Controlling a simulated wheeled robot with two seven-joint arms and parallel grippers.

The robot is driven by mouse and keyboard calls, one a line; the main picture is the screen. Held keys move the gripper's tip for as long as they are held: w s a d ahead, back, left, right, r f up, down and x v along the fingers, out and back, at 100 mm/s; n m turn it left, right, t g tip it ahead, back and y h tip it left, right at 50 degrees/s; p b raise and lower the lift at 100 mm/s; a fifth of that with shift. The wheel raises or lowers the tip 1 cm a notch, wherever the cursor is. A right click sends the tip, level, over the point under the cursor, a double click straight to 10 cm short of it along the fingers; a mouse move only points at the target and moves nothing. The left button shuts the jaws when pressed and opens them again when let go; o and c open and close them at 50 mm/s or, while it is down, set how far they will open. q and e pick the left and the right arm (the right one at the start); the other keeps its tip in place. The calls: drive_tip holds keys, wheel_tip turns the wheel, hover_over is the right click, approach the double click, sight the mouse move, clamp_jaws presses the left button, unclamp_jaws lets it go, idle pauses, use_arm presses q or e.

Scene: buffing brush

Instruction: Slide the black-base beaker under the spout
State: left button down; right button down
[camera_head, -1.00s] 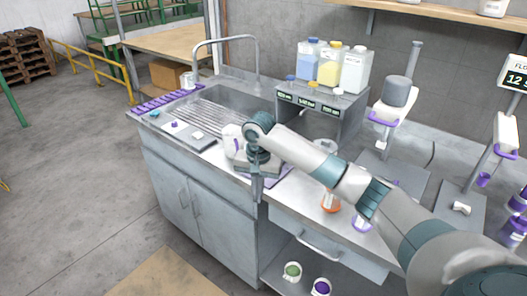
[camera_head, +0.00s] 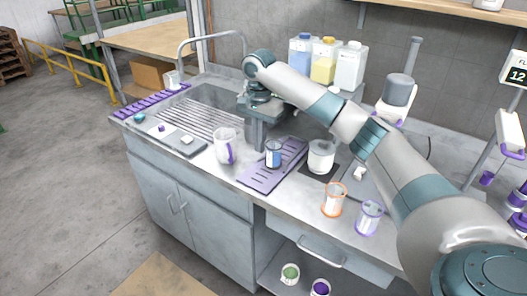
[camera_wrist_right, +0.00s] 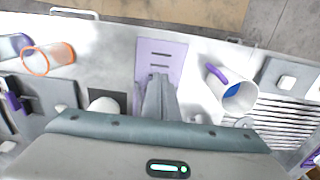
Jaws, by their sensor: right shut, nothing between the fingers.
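A small beaker with a dark base and blue contents (camera_head: 274,155) stands upright on a slotted purple mat (camera_head: 262,178). I take it as the black-base beaker. My right gripper (camera_head: 261,148) is shut and empty, its fingers pointing down just left of the beaker; I cannot tell whether they touch. In the right wrist view, the shut fingers (camera_wrist_right: 158,78) are over the purple mat (camera_wrist_right: 162,45), and I cannot make out the beaker there. The dispenser's spouts are hidden behind my right arm. My left gripper is not in view.
A white mug with a purple handle (camera_head: 224,146) stands left of the mat. Bottles (camera_head: 325,62) stand behind; a sink (camera_head: 200,110) lies left.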

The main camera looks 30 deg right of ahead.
sight(274, 155)
wheel_tip(274, 155, down, 9)
drive_tip(key=p, duration=0.2)
drive_tip(key=shift+s+f+p, duration=0.1)
drive_tip(key=shift+f+p, duration=0.1)
drive_tip(key=shift+p, duration=0.2)
drive_tip(key=shift+w+d+p, duration=0.25)
drive_tip(key=shift+w+d, duration=0.05)
drive_tip(key=shift+d, duration=0.25)
drive_tip(key=shift+w+d+p, duration=0.25)
drive_tip(key=shift+d, duration=0.3)
drive_tip(key=shift+w+d+f, duration=0.1)
drive_tip(key=shift+w+d, duration=0.2)
drive_tip(key=shift+d, duration=0.45)
